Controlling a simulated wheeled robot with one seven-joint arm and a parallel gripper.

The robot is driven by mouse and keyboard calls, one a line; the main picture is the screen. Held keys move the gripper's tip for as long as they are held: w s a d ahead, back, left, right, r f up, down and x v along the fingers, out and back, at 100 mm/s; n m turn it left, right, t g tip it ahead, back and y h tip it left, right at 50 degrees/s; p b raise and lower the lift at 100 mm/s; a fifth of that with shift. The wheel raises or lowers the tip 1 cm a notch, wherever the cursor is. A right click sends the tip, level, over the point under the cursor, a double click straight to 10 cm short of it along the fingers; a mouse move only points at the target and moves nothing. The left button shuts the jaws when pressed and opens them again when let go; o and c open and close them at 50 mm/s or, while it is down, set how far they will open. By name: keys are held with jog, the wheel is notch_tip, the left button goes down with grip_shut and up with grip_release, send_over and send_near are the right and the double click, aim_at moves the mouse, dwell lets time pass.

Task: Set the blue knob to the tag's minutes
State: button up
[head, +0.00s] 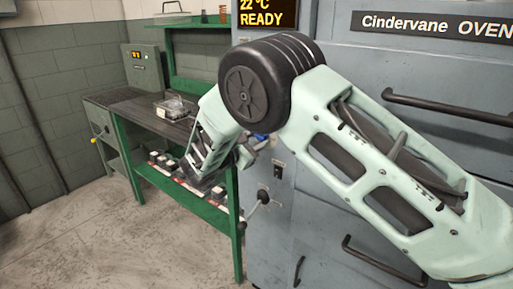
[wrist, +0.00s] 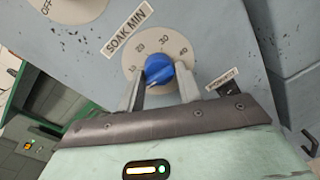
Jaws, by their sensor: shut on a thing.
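In the head view my gripper (head: 250,148) is at the oven front, and my arm hides most of the knob. I cannot make out a tag with minutes.
The grey-blue oven (head: 345,75) has dark handles and a READY display (head: 262,14). A green bench (head: 125,105) at left bears a clear container (head: 177,108), with several small boxes on its lower shelf. Another dial (wrist: 75,8) is at the wrist view's top left. Floor is clear at front left.

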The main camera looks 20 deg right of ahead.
jog(key=shift+a+r+m+y+b, duration=0.1)
jog(key=shift+m+y+b, duration=0.05)
jog(key=shift+m+b, duration=1.45)
jog(key=shift+r+m+y+b, duration=0.1)
jog(key=shift+m+y+b, duration=0.05)
jog(key=shift+m+b, duration=1.45)
jog(key=shift+b, duration=0.3)
jog(key=o, duration=0.9)
jog(key=shift+o, duration=0.2)
